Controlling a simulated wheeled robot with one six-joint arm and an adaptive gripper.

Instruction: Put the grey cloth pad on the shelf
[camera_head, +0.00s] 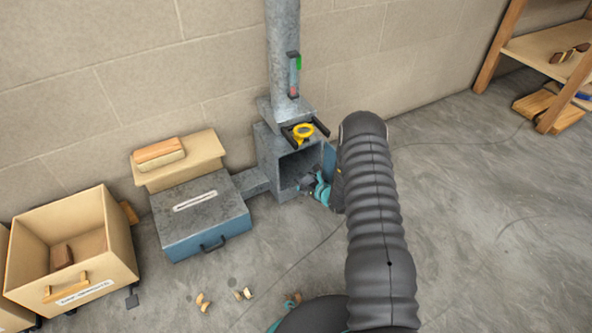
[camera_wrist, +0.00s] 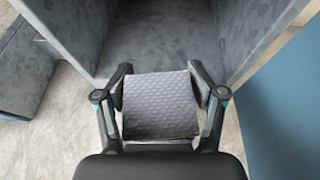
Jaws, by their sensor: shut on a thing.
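The grey cloth pad (camera_wrist: 160,107) is a quilted square with a darker lower edge, held between the two fingers of my gripper (camera_wrist: 160,84) in the wrist view. My gripper (camera_head: 307,184) is shut on it. It is just in front of the open mouth of a grey metal box (camera_head: 266,160) under a vertical pipe. In the head view I cannot make out the pad. A wooden rack with a shelf board (camera_head: 535,46) stands at the upper right, far from my gripper. I cannot tell which surface is the task's shelf.
The metal box's open blue door (camera_wrist: 290,115) is close to the right of my gripper. A yellow ring-shaped thing (camera_head: 303,131) sits on the box. A blue-grey case (camera_head: 205,220) and a wooden bin (camera_head: 105,265) stand left. Small wood pieces lie on the floor; floor to the right is clear.

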